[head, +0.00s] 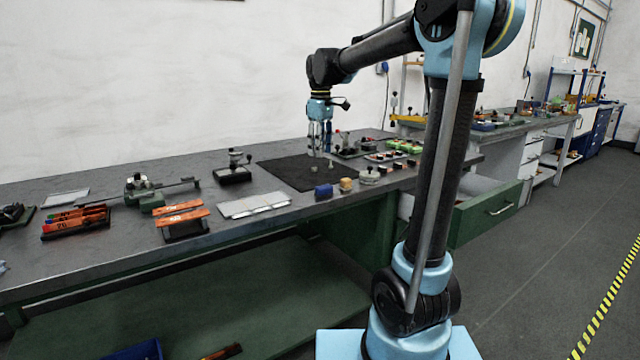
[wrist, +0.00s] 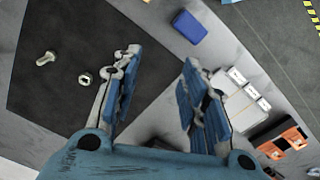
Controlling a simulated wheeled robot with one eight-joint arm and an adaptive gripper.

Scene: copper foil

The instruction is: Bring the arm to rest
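My blue arm (head: 440,150) rises from its base and reaches out over the workbench, with the forearm running left from a high elbow. My gripper (head: 322,150) points down above the black mat (head: 275,172). In the wrist view, my gripper (wrist: 160,62) has its two blue-padded fingers clearly apart, with nothing between them. It is open and empty. The exact height of the fingertips above the mat is hard to tell.
A bolt (wrist: 46,58) and a nut (wrist: 85,79) lie on the mat. A blue block (head: 323,191), white sheets (head: 254,205) and orange pieces (head: 182,217) are along the front. A green drawer (head: 488,212) stands open. Open floor lies at right.

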